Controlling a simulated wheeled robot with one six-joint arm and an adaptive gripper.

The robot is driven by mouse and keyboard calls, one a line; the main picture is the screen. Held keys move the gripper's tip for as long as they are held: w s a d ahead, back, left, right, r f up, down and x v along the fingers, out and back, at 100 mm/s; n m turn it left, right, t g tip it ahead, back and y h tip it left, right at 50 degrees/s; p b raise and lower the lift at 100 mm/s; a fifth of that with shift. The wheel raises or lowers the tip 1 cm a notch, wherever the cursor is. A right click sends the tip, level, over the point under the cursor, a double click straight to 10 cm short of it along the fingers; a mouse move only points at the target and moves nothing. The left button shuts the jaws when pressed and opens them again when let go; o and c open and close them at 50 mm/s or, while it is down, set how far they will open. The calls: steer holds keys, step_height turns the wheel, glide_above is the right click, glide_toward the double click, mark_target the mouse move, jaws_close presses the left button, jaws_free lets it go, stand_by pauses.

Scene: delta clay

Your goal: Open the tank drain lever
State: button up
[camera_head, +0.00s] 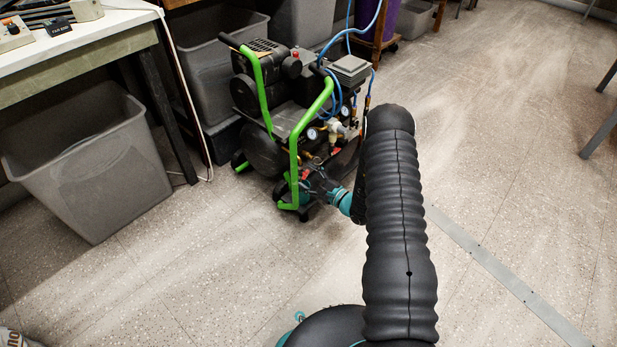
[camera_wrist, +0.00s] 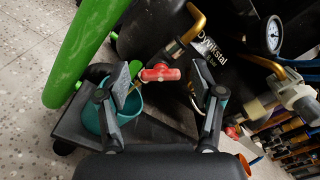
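The air compressor (camera_head: 285,115) has a green tube frame, black tanks, gauges and blue hoses. In the wrist view, a small red lever (camera_wrist: 160,73) sits on a brass fitting at the underside of the black tank (camera_wrist: 150,30). My gripper (camera_wrist: 160,85) is open, with one black finger left of the lever and one right of it. The lever shows in the gap between the fingertips; I cannot tell whether they touch it. In the head view my gripper (camera_head: 318,185) is at the compressor's lower front, and my arm hides part of it.
A green frame tube (camera_wrist: 85,50) runs close to the left finger. A teal cup-like thing (camera_wrist: 128,103) is behind that finger. A pressure gauge (camera_wrist: 273,33) and fittings lie to the right. A grey bin (camera_head: 90,165) stands left; the floor (camera_head: 510,150) on the right is mostly clear.

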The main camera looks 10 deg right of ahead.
steer(key=v, duration=1.2)
